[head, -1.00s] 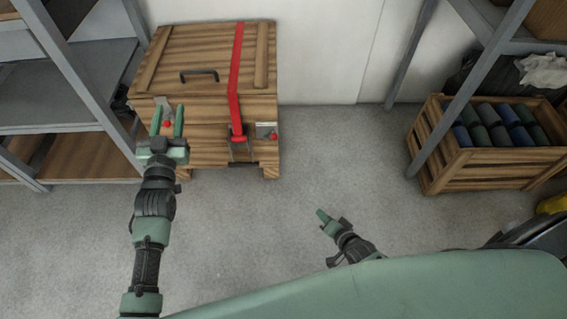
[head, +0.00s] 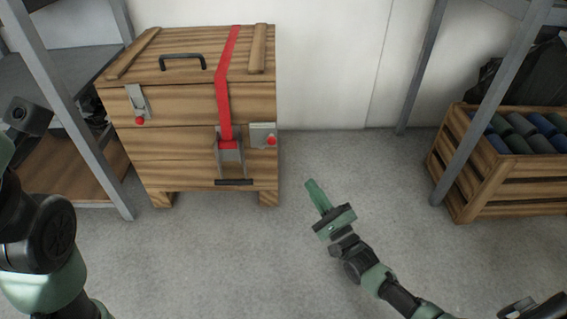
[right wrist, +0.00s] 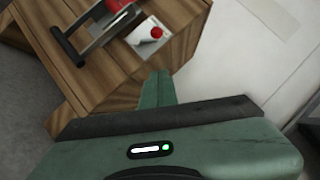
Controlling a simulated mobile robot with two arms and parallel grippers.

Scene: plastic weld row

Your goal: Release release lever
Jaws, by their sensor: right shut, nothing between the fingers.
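A wooden crate (head: 190,145) with a closed lid stands against the wall. A red strap (head: 223,95) runs over its lid into a metal buckle (head: 230,152) on the front. The buckle's lever ends in a black bar (head: 233,182), hanging low on the crate front; the bar also shows in the right wrist view (right wrist: 68,47). My right gripper (head: 314,190) is shut and empty, to the right of the crate and apart from the lever. Its fingers (right wrist: 155,88) point toward the crate in the right wrist view. My left gripper is out of view; only its arm shows at the left edge.
Latches with red knobs sit on the crate front, left (head: 138,104) and right (head: 263,136). A shelf rack (head: 70,110) stands close on the left. A slatted box (head: 500,185) of rolled items is at the right. The floor (head: 240,250) before the crate is clear.

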